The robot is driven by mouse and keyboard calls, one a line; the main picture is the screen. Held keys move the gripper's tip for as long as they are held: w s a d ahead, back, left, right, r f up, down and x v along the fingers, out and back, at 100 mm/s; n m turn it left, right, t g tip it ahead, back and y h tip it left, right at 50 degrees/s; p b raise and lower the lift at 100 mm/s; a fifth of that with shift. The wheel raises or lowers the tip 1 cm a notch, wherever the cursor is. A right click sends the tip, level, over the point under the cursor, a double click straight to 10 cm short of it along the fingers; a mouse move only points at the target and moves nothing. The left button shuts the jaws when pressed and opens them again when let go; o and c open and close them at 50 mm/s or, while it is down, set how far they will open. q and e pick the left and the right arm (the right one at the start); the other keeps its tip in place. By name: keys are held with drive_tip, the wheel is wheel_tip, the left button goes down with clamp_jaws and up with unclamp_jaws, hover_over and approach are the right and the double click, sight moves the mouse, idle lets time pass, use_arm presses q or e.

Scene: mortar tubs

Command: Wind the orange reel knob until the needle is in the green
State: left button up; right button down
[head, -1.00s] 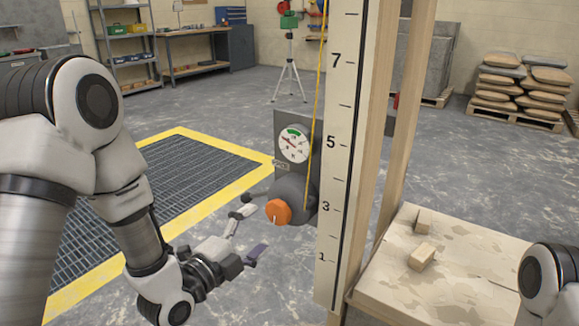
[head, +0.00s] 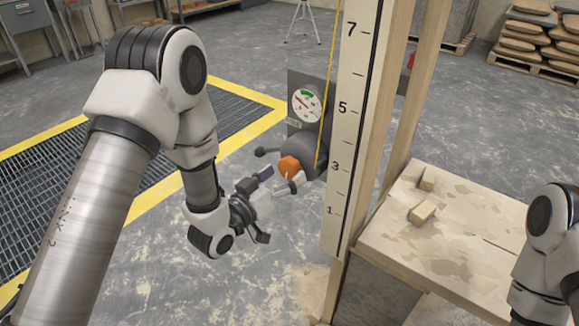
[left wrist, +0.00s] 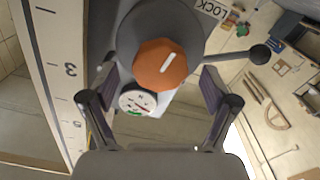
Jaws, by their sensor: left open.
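The orange reel knob (head: 289,166) is faceted and sits on the front of a dark grey reel housing (head: 303,154). In the left wrist view the knob (left wrist: 160,65) shows a white mark tilted up to the right. The round gauge (head: 306,104) has a green patch at its top; its thin needle seems to lie left of the green, but it is too small to be sure. My left gripper (head: 278,180) is open at the knob, and in the left wrist view its fingers (left wrist: 158,80) stand either side of it, apart from it. My right gripper is out of view.
A lever with a black ball (head: 260,151) sticks out beside the knob, near a LOCK label (left wrist: 211,9). A numbered white board (head: 350,150) and wooden posts stand just right. A bench (head: 450,240) carries two wood blocks. Open floor lies in front.

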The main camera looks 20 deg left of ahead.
use_arm(q)
drive_tip(key=shift+x, duration=1.2)
drive_tip(key=c, duration=1.2)
drive_tip(key=shift+m, duration=0.3)
drive_tip(key=m+b, duration=0.1)
drive_tip(key=m, duration=0.4)
drive_tip(key=shift+b, duration=0.3)
drive_tip(key=m+b, duration=0.1)
drive_tip(key=m, duration=0.5)
drive_tip(key=shift+b, duration=0.4)
drive_tip(key=shift+r, duration=0.1)
drive_tip(key=o, duration=1.2)
